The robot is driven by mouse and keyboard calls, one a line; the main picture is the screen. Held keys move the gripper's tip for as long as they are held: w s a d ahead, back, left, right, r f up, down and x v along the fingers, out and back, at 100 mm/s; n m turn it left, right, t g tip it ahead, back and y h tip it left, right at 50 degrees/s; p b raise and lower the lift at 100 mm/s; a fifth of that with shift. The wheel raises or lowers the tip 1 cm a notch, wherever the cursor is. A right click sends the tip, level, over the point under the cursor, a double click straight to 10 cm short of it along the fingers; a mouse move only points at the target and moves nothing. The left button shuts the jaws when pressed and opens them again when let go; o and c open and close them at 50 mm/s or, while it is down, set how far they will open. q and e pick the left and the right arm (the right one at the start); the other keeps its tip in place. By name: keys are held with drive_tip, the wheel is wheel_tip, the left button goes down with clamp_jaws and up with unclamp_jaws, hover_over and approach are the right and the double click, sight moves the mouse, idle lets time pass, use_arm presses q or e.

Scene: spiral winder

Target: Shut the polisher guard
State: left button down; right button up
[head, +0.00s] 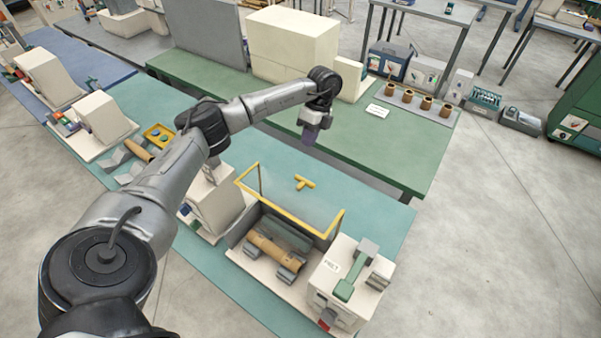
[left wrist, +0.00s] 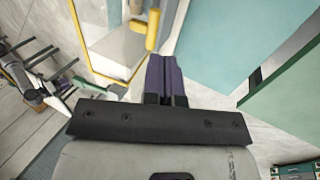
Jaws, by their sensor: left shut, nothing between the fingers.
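The polisher guard (head: 335,224) is a clear panel with a yellow frame, standing raised and open above the polisher (head: 245,262). A yellow T-shaped handle (head: 304,183) sticks out from the panel. Under it, a tan roller (head: 270,250) lies exposed between grey supports. My left gripper (head: 308,136) points down behind the guard's handle, above it in the picture, with purple fingers shut and empty. In the left wrist view the shut fingers (left wrist: 166,75) are close to the yellow handle (left wrist: 152,30); I cannot tell whether they touch. My right gripper is not in view.
A white control box (head: 345,285) with a green lever stands right of the roller. Other white machines (head: 105,120) line the teal bench to the left. Behind, a green bench (head: 400,150) holds several brown cups and a large cream block (head: 293,45).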

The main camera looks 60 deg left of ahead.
sight(296, 177)
use_arm(q)
drive_tip(key=p+x, duration=0.1)
drive_tip(key=x, duration=0.2)
drive_tip(key=s+p+x, duration=0.1)
drive_tip(key=x, duration=0.3)
drive_tip(key=s+d+r+p+x, duration=0.1)
drive_tip(key=x, duration=0.2)
drive_tip(key=shift+s+f+p, duration=0.1)
drive_tip(key=shift+p, duration=0.25)
drive_tip(key=shift+s+d, duration=0.35)
drive_tip(key=shift+s, duration=0.25)
drive_tip(key=shift+d+p, duration=0.1)
drive_tip(key=shift+p, duration=0.2)
